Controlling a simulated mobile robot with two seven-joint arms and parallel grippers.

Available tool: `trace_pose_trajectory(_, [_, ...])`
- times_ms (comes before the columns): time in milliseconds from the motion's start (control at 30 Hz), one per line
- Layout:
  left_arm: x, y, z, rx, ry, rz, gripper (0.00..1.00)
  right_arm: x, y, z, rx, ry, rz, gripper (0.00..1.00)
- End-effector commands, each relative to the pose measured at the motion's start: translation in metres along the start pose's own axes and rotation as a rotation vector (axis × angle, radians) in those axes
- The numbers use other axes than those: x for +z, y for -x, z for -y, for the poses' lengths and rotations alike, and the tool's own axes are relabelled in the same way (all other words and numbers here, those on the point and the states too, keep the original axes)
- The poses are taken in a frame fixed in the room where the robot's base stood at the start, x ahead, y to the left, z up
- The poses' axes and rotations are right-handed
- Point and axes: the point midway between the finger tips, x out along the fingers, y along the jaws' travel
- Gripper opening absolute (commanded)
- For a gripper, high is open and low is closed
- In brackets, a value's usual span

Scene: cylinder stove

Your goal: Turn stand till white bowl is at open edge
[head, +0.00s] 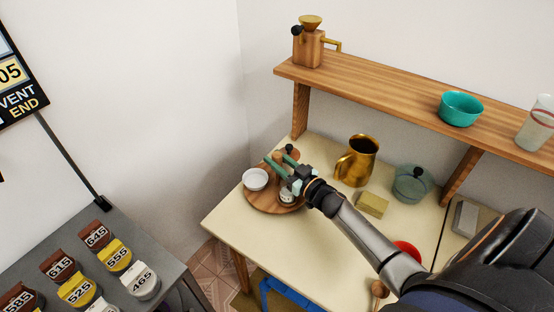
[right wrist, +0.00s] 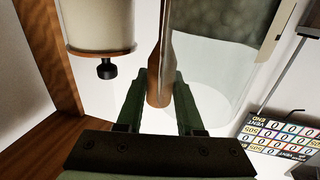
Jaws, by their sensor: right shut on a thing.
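The round wooden stand (head: 262,205) sits near the left end of the cream table. The white bowl (head: 255,179) is on the left side of the stand, close to the table's left edge. My right gripper (head: 281,160) is over the stand's far part, its green fingers to the right of the bowl. In the right wrist view the fingers (right wrist: 161,98) are shut on an upright brown wooden peg (right wrist: 157,78). The peg's foot and part of the stand are hidden by my gripper. A small pale jar (head: 287,197) stands on the stand below the gripper. My left gripper is not in view.
A brass pitcher (head: 358,160), a yellow block (head: 372,204) and a greenish pot (head: 412,184) stand right of the stand. A wooden shelf (head: 390,97) runs above the back of the table. A grey counter (head: 60,240) is at lower left.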

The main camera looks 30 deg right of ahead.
Motion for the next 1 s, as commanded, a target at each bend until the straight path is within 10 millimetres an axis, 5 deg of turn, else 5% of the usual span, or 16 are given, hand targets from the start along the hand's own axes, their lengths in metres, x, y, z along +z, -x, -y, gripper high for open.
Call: trace_pose_trajectory(1000, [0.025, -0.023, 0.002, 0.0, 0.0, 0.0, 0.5, 0.003, 0.0, -0.001, -0.418, 0.004, 0.001, 0.0])
